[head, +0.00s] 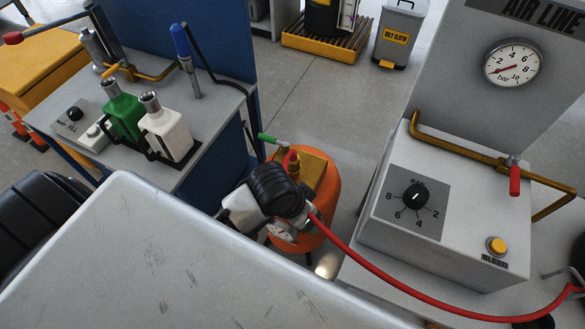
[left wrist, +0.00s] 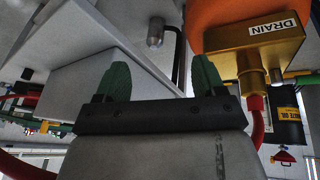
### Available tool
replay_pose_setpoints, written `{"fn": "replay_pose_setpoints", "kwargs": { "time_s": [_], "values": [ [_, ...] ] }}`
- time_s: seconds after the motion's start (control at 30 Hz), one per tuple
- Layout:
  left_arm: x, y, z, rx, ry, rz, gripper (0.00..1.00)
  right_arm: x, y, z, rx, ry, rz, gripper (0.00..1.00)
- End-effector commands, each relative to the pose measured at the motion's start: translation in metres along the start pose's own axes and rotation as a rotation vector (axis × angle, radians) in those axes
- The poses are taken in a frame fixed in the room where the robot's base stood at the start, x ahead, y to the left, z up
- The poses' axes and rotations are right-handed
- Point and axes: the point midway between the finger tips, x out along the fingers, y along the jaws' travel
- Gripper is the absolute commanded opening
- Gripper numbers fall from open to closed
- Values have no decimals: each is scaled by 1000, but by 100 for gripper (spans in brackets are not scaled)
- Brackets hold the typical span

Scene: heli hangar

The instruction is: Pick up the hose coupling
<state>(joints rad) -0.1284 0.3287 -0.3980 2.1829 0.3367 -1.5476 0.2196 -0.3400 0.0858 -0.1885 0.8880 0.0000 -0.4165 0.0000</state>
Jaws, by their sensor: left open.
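A red hose (head: 420,296) runs from the lower right to behind my left wrist, where its end is hidden in the head view. I cannot clearly make out the hose coupling's body. A red fitting (head: 291,159) stands on a brass block on the orange drum. In the left wrist view it shows as a red sleeve (left wrist: 256,103) beside the block marked DRAIN (left wrist: 275,42). My left gripper (left wrist: 160,64) is open, its green fingers apart with nothing between them, and the block lies to the right of them. My right gripper is not in view.
The orange drum (head: 322,205) stands between a bench (head: 215,105) with green and white bottles and a grey air line box (head: 445,190) with a knob and gauge. A green lever (head: 267,138) sticks out beside the block. Open floor (head: 320,90) lies behind.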

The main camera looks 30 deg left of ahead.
Motion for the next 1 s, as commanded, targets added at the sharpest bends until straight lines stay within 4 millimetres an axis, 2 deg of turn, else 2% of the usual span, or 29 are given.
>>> {"fn": "replay_pose_setpoints", "kwargs": {
  "time_s": [0.03,0.17,0.27,0.4,0.6,0.7,0.8,1.0],
  "values": [
    [0,0,-11,25,-4,6,70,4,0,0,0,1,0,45],
    [-2,-2,-33,63,-54,21,70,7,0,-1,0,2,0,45],
    [-4,-15,-52,69,-115,2,70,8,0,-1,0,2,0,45],
    [-14,-52,-78,10,-211,-66,70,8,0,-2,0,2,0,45],
    [-40,-109,-104,-143,-302,-162,70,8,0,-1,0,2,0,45],
    [-51,-126,-111,-201,-321,-188,70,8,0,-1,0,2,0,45],
    [-53,-133,-112,-229,-331,-197,70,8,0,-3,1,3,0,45],
    [-25,-138,-102,-235,-334,-199,70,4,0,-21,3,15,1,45]
  ]
}}
